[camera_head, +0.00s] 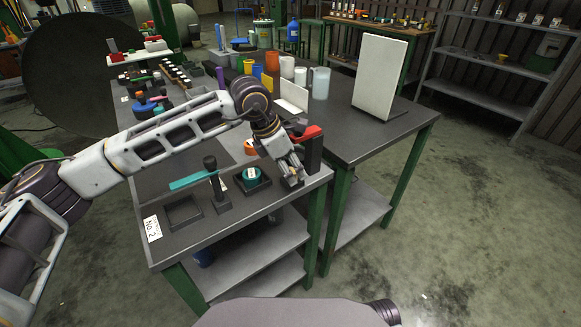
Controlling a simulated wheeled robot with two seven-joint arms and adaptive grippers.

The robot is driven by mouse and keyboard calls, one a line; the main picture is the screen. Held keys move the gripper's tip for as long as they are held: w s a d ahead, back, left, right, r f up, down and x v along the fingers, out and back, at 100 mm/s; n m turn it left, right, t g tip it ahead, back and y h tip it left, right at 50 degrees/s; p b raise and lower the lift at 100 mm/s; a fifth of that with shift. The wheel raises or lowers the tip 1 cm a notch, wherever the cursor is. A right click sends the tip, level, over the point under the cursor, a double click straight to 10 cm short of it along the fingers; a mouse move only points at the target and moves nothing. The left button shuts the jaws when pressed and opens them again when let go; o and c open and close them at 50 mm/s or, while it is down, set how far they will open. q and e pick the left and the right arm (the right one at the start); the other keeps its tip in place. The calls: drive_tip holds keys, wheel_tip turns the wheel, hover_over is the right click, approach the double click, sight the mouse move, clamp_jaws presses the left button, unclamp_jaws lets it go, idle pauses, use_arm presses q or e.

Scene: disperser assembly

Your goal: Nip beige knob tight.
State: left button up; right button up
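My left arm reaches in from the left, over the dark workbench (190,230). My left gripper (291,177) points down at the bench's front right corner, close beside a dark upright block with a red top (306,134). I cannot make out a beige knob; the gripper and arm may hide it. Whether the fingers are shut on anything is too small to tell. My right gripper is out of view.
A teal ring in a dark square tray (251,177), a black stand with a teal bar (213,184) and an empty dark tray (183,213) are left of the gripper. A white panel (379,76) stands on the right-hand table. Cups and containers stand behind.

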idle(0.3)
use_arm(q)
drive_tip(key=v, duration=1.2)
drive_tip(key=shift+f, duration=0.1)
idle(0.3)
